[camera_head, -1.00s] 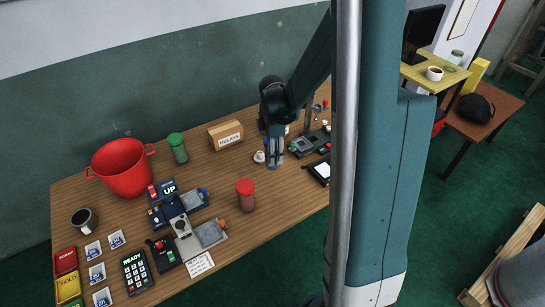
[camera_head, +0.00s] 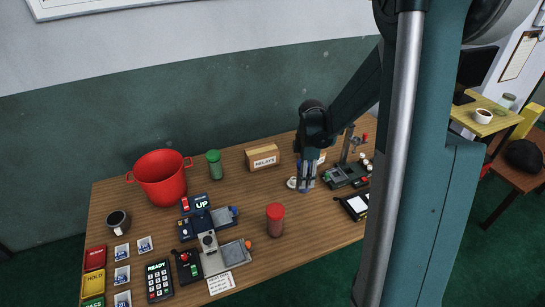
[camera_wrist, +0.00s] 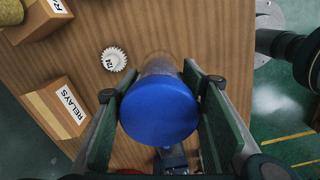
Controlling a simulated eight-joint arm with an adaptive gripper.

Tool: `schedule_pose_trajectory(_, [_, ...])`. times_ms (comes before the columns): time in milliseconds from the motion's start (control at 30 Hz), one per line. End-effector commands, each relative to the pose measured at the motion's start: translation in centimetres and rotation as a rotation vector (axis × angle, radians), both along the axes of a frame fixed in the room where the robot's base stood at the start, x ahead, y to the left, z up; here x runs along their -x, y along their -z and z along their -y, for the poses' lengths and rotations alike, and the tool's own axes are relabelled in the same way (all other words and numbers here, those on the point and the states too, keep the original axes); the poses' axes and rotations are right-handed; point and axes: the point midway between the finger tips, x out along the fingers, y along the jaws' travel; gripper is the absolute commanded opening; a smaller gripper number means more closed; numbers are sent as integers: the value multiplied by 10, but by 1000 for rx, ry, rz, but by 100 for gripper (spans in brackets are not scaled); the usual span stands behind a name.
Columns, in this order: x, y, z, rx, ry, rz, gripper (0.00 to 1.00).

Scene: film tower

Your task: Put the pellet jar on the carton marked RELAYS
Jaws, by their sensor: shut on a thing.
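My gripper (camera_head: 307,182) is shut on a jar with a blue lid (camera_wrist: 158,112). The wrist view looks down on the lid, between the green finger pads; the clear-looking body shows beyond it. I cannot make out its contents. In the head view the fingers largely hide this jar. The brown carton marked RELAYS (camera_head: 262,160) stands on the table to the left of my gripper; it also shows in the wrist view (camera_wrist: 45,122), left of the jar. Its top looks bare. I cannot tell whether the held jar touches the table.
A white gear (camera_wrist: 114,60) lies between jar and carton. A second carton (camera_wrist: 38,18) stands nearby. A red-lidded jar (camera_head: 275,220), a green-lidded jar (camera_head: 214,164) and a red pot (camera_head: 161,178) stand to the left. A device with a post (camera_head: 345,172) is close on the right.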

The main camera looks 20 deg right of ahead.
Motion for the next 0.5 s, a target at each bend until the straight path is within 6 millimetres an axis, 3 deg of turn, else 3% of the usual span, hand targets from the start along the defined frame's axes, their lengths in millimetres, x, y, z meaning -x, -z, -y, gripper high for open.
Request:
schedule_pose_trajectory(267, [-65,-21,-2,0,-19,0,23])
schedule_pose_trajectory(500, [-135,-41,-10,-1,-39,-1,23])
